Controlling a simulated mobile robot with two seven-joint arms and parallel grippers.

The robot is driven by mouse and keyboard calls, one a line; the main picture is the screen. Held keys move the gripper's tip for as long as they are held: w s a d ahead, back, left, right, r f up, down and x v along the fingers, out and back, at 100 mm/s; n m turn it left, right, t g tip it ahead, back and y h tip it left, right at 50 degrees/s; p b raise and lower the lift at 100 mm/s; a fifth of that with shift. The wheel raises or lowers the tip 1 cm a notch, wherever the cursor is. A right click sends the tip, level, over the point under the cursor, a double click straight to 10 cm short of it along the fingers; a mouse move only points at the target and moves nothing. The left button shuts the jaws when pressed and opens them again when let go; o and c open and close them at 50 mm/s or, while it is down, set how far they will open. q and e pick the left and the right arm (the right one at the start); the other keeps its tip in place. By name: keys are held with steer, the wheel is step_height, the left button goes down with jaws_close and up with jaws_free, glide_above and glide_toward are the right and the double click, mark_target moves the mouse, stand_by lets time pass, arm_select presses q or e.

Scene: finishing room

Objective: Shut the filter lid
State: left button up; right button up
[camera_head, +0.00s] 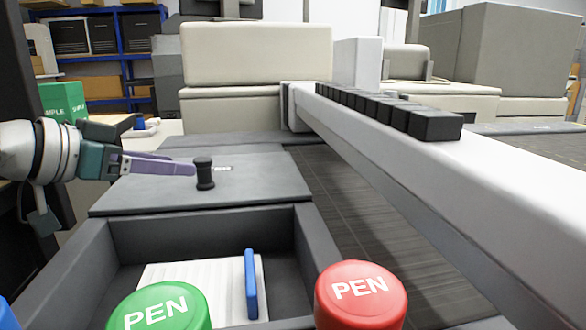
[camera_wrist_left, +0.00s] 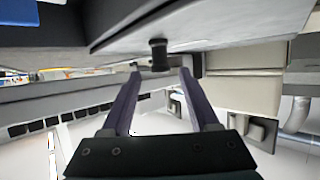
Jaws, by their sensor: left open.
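The filter lid (camera_head: 262,178) is a flat dark grey panel behind an open grey compartment (camera_head: 300,245). A black knob (camera_head: 204,174) stands up from the lid. In the compartment lies a white pleated filter (camera_head: 205,275) with a blue tab (camera_head: 251,284). My left gripper (camera_head: 192,168), with purple fingers, comes in from the left, open, its tips at the knob. In the left wrist view the knob (camera_wrist_left: 158,54) shows between and just beyond the two fingertips (camera_wrist_left: 160,71); contact is unclear. My right gripper is not in view.
A green PEN button (camera_head: 160,308) and a red PEN button (camera_head: 361,292) stand at the compartment's near edge. A long white beam (camera_head: 450,185) with black blocks runs along the right. A green box (camera_head: 62,100) and blue shelves (camera_head: 125,50) are at the back left.

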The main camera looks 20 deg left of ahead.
mark_target(204, 168)
arm_select(q)
steer(key=shift+b+x, duration=1.1)
steer(key=shift+x, duration=2.55)
steer(key=shift+c, duration=0.2)
jaws_close()
